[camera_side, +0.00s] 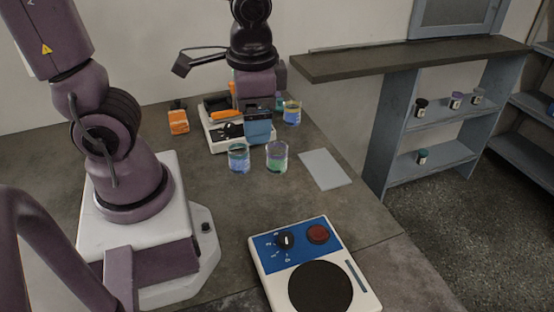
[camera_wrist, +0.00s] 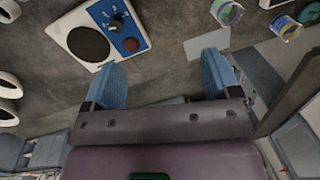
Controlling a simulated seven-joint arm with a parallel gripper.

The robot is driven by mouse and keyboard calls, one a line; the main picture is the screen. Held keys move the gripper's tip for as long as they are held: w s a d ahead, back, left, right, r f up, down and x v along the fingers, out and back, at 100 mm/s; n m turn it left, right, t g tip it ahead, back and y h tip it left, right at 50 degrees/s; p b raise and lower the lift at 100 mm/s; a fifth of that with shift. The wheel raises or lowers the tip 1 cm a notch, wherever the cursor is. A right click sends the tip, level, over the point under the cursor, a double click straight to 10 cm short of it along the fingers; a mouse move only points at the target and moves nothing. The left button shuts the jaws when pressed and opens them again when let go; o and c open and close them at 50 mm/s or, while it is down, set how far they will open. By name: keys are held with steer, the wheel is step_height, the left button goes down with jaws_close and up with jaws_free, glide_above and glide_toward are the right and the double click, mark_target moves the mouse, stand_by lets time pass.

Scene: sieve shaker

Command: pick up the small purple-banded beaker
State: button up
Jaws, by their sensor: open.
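Clear beakers stand on the dark table. The front left one (camera_side: 238,158) has a bluish band that may be the purple one; I cannot tell for sure. Right beside it stands a green-banded beaker (camera_side: 276,157), which also shows in the wrist view (camera_wrist: 227,13). A beaker with yellow and blue (camera_side: 292,113) stands farther back and also shows in the wrist view (camera_wrist: 286,28). My gripper (camera_side: 258,131) is behind the two front beakers in the side view, apart from them. In the wrist view its blue fingers (camera_wrist: 160,78) are wide apart with nothing between them.
A white tray (camera_side: 216,145) with orange and black items lies beside my gripper. An orange block (camera_side: 178,121) stands to its left. A pale flat sheet (camera_side: 325,169) lies right of the beakers. The blue-and-white shaker base (camera_side: 262,268) is in front. Shelves (camera_side: 440,118) hold several small jars.

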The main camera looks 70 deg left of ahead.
steer(key=a+f+m+g+y, duration=0.4)
steer(key=a+f+g+y, duration=0.15)
steer(key=f, duration=0.35)
steer(key=m+t+y, duration=1)
steer(key=m+t, duration=0.2)
steer(key=m, duration=0.4)
glide_above(277, 155)
step_height(277, 155, down, 6)
steer(key=f, duration=0.1)
steer(key=shift+g, duration=0.45)
steer(key=f, duration=0.6)
steer(key=shift+s+d, duration=0.1)
steer(key=shift+d, duration=0.1)
steer(key=shift+x, duration=1.1)
steer(key=shift+a, duration=0.35)
